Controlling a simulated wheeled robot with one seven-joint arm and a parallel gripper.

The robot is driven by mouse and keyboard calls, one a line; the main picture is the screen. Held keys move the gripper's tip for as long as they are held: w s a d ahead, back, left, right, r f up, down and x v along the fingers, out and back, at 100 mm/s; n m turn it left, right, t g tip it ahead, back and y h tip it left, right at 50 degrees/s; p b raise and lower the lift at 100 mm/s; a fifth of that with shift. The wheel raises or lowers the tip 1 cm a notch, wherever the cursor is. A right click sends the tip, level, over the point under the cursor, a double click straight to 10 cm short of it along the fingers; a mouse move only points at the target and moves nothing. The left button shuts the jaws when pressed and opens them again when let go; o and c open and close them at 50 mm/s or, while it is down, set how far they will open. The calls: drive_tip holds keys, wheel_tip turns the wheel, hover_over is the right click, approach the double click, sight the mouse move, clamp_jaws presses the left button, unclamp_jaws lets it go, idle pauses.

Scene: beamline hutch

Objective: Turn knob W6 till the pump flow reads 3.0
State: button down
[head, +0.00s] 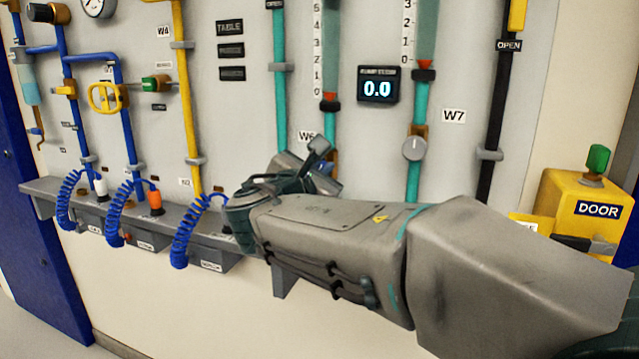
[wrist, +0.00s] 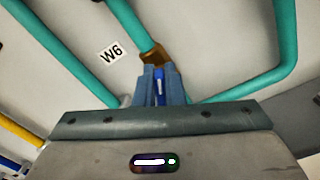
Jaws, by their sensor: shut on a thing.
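The W6 label (wrist: 110,53) is beside a teal pipe with a brass valve body (wrist: 155,55) in the wrist view. My gripper (wrist: 159,84) is at that valve, its two blue-grey fingers shut on knob W6. The fingers hide most of the knob; a narrow blue part shows between them. In the head view my arm hides most of the knob, and the W6 label (head: 307,137) shows just above. A black digital display (head: 377,89) reads 0.0; its small caption is too blurred to read.
Knob W7 (head: 414,148), grey and round, is to the right on a similar teal pipe. A grey ledge (head: 105,205) with coiled blue hoses runs along the lower left. A yellow DOOR box (head: 585,205) with a green knob is at the far right.

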drive_tip(key=shift+s+d+f+m+b, duration=0.1)
drive_tip(key=shift+f+m+b, duration=0.15)
drive_tip(key=shift+m+b, duration=2)
drive_tip(key=shift+w+d+f+m+b, duration=0.1)
drive_tip(key=shift+f+m+b, duration=0.1)
drive_tip(key=shift+m+b, duration=2.1)
drive_tip(key=shift+s+d+f+m+b, duration=0.1)
drive_tip(key=shift+f+m+b, duration=0.15)
drive_tip(key=shift+m+b, duration=2)
drive_tip(key=shift+r+b, duration=0.1)
drive_tip(key=shift+b, duration=0.35)
drive_tip(key=c, duration=1.5)
unclamp_jaws()
drive_tip(key=shift+a, duration=0.1)
drive_tip(key=shift+s, duration=0.1)
drive_tip(key=shift+p+v, duration=1.4)
drive_tip(key=shift+v, duration=5.45)
